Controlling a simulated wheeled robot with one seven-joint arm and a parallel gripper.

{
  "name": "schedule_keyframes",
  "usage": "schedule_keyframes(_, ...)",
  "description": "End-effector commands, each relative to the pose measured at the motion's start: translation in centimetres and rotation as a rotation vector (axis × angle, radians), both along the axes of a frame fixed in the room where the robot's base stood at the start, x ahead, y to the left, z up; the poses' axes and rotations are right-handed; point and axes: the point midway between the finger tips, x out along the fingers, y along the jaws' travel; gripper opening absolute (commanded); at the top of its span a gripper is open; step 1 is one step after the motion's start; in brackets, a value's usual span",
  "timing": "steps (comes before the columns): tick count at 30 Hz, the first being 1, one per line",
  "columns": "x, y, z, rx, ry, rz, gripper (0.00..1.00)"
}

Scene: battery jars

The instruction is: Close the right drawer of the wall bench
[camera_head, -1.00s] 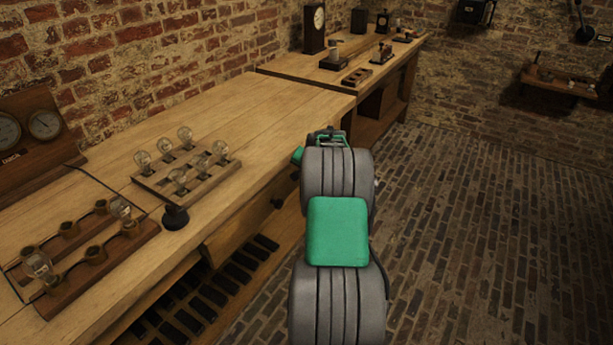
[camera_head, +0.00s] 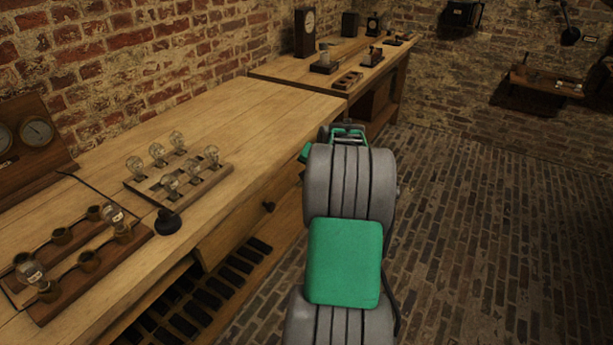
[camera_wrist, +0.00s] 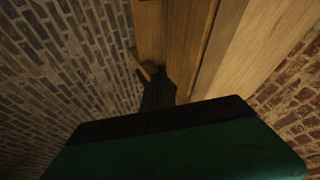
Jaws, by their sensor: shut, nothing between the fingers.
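The wall bench (camera_head: 215,130) runs along the brick wall in the head view, with a wooden drawer front (camera_head: 236,226) and dark round knob (camera_head: 268,207) below its top. This front looks close to flush, but my arm covers the bench front farther right, so I cannot tell how far any drawer there stands out. In the wrist view, my gripper (camera_wrist: 158,95) is a dark, shut, empty shape in front of the bench's wooden front (camera_wrist: 185,45). Contact there is unclear. In the head view the fingertips are hidden behind my arm.
Lamp boards with glass bulbs (camera_head: 178,172) and a dark round-based object (camera_head: 167,222) stand near the bench's front edge. A slatted lower shelf (camera_head: 215,287) lies beneath. A second bench (camera_head: 290,72) stands beyond. The brick floor (camera_head: 470,230) to the right is clear.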

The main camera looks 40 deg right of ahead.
Motion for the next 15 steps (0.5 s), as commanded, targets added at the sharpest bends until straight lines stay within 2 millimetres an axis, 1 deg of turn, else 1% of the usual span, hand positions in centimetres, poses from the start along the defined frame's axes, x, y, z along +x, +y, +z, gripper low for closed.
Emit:
schedule_keyframes(2,-0.5,0.2,0.8,-0.001,0.0,0.0,0.0)
schedule_keyframes(4,-1.2,-0.1,0.9,0.0,0.001,-0.01,0.0)
schedule_keyframes(5,-1.8,-0.6,0.7,0.0,0.001,-0.022,0.0)
schedule_keyframes(8,-5.5,-4.0,-0.3,-0.003,-0.002,-0.103,0.0)
schedule_keyframes(9,-7.6,-5.6,-1.1,-0.001,0.0,-0.147,0.0)
schedule_keyframes(11,-11.4,-7.7,-3.0,0.014,0.009,-0.219,0.0)
schedule_keyframes(12,-14.0,-8.5,-4.7,0.034,0.021,-0.263,0.0)
schedule_keyframes(13,-15.8,-8.7,-6.2,0.055,0.025,-0.289,0.0)
schedule_keyframes(14,-17.5,-8.4,-7.9,0.086,0.026,-0.304,0.0)
schedule_keyframes(15,-19.3,-7.5,-10.2,0.135,0.017,-0.311,0.0)
